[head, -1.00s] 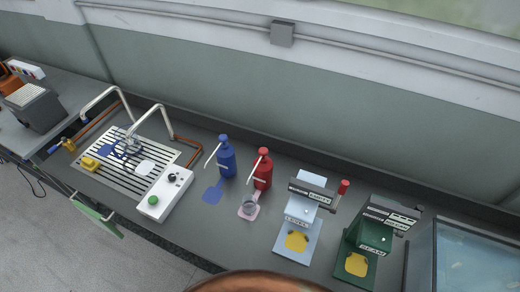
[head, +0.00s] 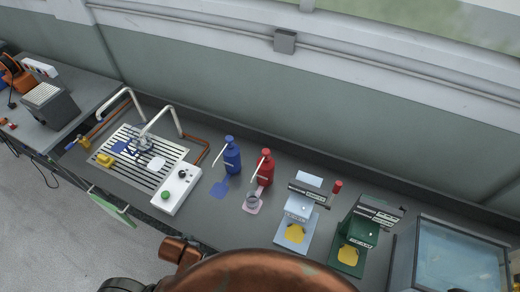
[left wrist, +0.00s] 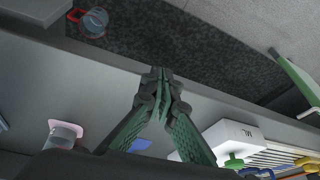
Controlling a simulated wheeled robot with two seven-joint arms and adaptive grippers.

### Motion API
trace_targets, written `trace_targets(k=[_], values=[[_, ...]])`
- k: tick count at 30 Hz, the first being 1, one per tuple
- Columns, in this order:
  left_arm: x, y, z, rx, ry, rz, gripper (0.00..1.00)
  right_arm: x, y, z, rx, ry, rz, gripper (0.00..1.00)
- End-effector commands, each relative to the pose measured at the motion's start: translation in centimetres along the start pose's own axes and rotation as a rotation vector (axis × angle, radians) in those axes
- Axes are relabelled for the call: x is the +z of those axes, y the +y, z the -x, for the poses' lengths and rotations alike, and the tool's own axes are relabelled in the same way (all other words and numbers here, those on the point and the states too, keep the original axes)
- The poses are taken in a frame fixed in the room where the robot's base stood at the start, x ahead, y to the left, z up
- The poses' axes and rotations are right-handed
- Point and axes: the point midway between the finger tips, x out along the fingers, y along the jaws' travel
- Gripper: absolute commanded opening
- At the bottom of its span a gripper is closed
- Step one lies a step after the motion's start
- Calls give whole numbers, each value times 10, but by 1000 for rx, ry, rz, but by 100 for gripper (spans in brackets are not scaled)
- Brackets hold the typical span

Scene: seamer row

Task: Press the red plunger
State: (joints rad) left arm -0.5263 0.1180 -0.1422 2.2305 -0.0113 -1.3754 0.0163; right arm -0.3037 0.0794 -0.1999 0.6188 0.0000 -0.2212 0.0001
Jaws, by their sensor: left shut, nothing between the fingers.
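The red plunger (head: 266,153) tops a red pump bottle (head: 265,174) with a white spout, standing upright on the grey counter. A small clear cup (head: 252,197) sits on a pink pad (head: 254,210) in front of it. In the left wrist view the cup (left wrist: 66,131) and pad (left wrist: 52,123) show at lower left; the red bottle is not seen there. My left gripper (left wrist: 164,78) is shut and empty, over the counter's front edge, apart from the cup. Its fingers are not seen in the head view. My right gripper is not in view.
A blue pump bottle (head: 232,160) stands left of the red one. A white button box (head: 176,187) and slatted drain (head: 140,160) lie further left. A light-blue machine (head: 301,203), a green machine (head: 358,230) and a glass tank (head: 458,262) stand to the right.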

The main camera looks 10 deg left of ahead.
Motion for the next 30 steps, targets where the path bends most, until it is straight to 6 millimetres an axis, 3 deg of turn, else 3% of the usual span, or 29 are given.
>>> trace_targets(k=[1, 5, 14, 20, 24, 27, 30], values=[[-7, -2, 18, -3, 13, 2, 0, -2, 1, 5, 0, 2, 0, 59], [-43, 0, 54, -11, 91, 7, 0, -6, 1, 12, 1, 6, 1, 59], [-172, 35, 76, 2, 408, 11, 0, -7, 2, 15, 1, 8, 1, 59], [-271, 82, 109, 60, 675, -8, 0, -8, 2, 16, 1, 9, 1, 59], [-333, 124, 146, 127, 867, -39, 0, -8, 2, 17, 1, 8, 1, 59], [-357, 146, 166, 167, 954, -56, 0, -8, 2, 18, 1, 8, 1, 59], [-367, 156, 176, 187, 994, -64, 0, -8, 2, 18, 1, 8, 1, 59]])
